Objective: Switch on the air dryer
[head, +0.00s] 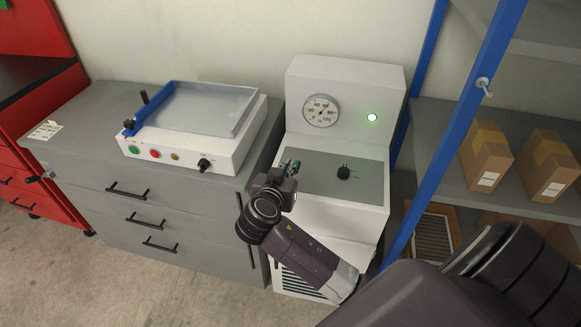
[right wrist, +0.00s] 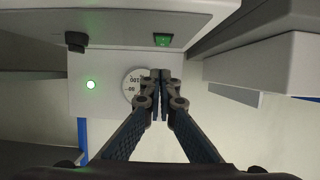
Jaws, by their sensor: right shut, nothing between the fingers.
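The air dryer (head: 345,75) is a white cabinet with a sloped grey panel, a round gauge (head: 321,110) and a bright green lamp (head: 372,117). A black knob (head: 344,172) sits on the panel's right part. In the right wrist view, a green rocker switch (right wrist: 162,40) looks lit, with the gauge (right wrist: 132,84) and green lamp (right wrist: 91,85) beyond. My right gripper (head: 287,168) is shut and empty at the panel's left side, partly hiding the switch in the head view. Its closed fingertips (right wrist: 160,76) appear near the switch; contact cannot be told. My left gripper is out of view.
A grey drawer cabinet (head: 75,175) stands to the left, carrying a white box former (head: 200,150) with buttons and a blue-edged tray. A blue-posted shelf (head: 455,130) with cardboard boxes (head: 486,155) is close on the right. A red cabinet (head: 28,130) stands far left.

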